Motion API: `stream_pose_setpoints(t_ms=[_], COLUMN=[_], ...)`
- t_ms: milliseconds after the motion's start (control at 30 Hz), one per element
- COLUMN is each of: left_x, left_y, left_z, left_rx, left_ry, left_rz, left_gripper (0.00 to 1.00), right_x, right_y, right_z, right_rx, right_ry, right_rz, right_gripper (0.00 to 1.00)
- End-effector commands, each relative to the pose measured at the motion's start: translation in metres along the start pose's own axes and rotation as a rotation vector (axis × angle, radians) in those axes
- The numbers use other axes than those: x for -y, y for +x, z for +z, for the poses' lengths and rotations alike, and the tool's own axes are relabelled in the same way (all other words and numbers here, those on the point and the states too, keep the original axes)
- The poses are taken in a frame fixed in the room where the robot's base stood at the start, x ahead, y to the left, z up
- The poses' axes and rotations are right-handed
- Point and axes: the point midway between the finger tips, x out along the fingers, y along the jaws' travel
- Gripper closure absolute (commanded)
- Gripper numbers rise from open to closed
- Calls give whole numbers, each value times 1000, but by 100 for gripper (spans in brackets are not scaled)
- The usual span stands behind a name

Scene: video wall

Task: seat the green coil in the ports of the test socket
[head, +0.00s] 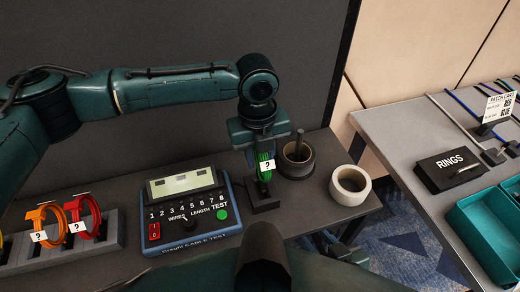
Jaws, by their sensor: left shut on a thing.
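My left gripper (262,150) points down at the back of the bench and is shut on the green coil (265,174). The coil is upright, with a white "?" tag on its front. The black test socket (264,203) is directly below it, right of the cable tester (189,212). The coil's lower end reaches the socket's top; I cannot tell whether its ends are in the ports. The jaws hide the coil's upper part. My right arm crosses the bottom of the view. Its gripper (338,243) shows only partly, low by the bench's front edge, its jaws unclear.
A rack (60,247) at left holds orange and red coils with "?" tags. A dark cup (296,162) with a rod and a pale tape roll (350,185) stand right of the socket. A second table (430,165) at right carries a RINGS box (452,168) and a teal tray (482,237).

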Motion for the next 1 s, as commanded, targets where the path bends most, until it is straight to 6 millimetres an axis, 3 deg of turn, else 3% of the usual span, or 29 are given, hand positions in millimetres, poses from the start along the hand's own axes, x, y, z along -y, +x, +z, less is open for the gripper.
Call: stream_pose_setpoints(t_ms=[567,1000], left_x=[0,1], left_y=[1,0], left_z=[0,0], left_rx=[1,0], left_ry=[0,0], left_rz=[0,0], left_gripper=[98,98], right_x=[-2,0], right_y=[0,-5], right_z=[2,-8], right_rx=[4,3], right_ry=[8,13], right_rz=[7,8], right_gripper=[64,64])
